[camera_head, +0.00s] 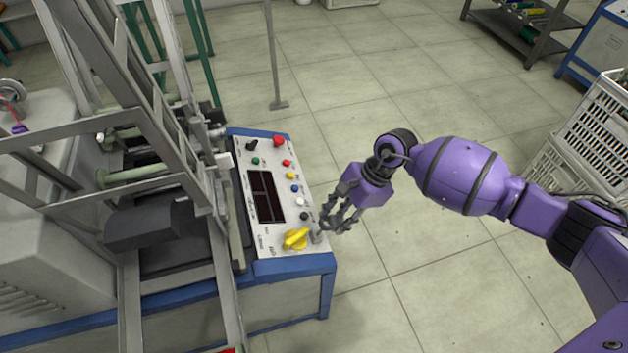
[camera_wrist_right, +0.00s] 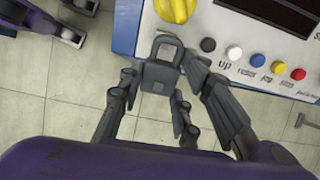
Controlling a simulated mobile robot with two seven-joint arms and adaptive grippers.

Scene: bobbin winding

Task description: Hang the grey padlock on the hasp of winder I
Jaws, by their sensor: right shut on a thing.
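The grey padlock (camera_wrist_right: 160,77) is between the fingers of my right gripper (camera_wrist_right: 159,88), with its shackle pointing toward the control panel. In the head view the padlock (camera_head: 318,238) is small, at the panel's near right corner, beside the yellow rotary switch (camera_head: 296,238). My right gripper (camera_head: 338,217) is shut on it. The yellow switch (camera_wrist_right: 174,10) also shows at the top of the wrist view, just beyond the shackle. I cannot tell whether the shackle touches the panel. No hasp can be clearly made out.
The winder's control panel (camera_head: 243,186) has several coloured buttons and a dark display, on a blue-edged cabinet. Grey frame bars (camera_head: 163,130) rise to its left. White crates (camera_head: 590,125) stand at the right. The tiled floor (camera_head: 440,290) right of the panel is clear.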

